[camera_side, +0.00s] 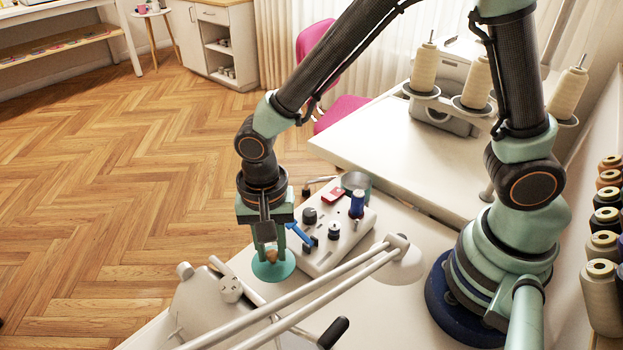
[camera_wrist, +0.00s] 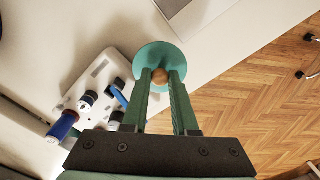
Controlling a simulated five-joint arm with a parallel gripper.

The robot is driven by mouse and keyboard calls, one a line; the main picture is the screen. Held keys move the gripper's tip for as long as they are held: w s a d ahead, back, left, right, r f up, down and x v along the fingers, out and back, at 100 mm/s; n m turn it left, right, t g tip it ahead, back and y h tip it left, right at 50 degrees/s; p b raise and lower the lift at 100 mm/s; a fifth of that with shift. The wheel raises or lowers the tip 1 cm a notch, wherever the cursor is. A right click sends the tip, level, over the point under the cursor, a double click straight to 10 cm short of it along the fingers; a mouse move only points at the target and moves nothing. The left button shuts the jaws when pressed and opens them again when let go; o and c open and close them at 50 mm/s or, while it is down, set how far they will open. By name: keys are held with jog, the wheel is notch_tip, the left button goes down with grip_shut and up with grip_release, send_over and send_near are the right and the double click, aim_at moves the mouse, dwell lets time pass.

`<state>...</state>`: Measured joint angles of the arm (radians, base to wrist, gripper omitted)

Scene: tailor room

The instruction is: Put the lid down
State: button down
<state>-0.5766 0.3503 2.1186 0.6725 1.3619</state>
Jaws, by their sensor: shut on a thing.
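The lid is a round teal disc (camera_side: 274,271) with a small brown knob (camera_side: 271,256). In the side view it is left of a white device, near the left edge of the white table. My gripper (camera_side: 270,252) points straight down and is shut on the knob. In the wrist view, the fingertips (camera_wrist: 160,80) hold the knob from both sides and the teal lid (camera_wrist: 152,54) shows beyond them. The lid looks level. I cannot tell whether its underside touches the table.
The white device (camera_side: 337,243) beside the lid carries knobs, a blue spool (camera_side: 357,204) and a blue lever (camera_side: 299,235). A grey-green cup (camera_side: 356,182) stands behind it. White rods (camera_side: 310,300) cross the foreground. Thread cones (camera_side: 425,68) stand on the back table. The floor lies beyond the left edge.

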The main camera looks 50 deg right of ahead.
aim_at(272, 253)
jog(key=shift+f, duration=1.9)
jog(key=c, duration=0.7)
grip_release()
jog(key=shift+f, duration=0.1)
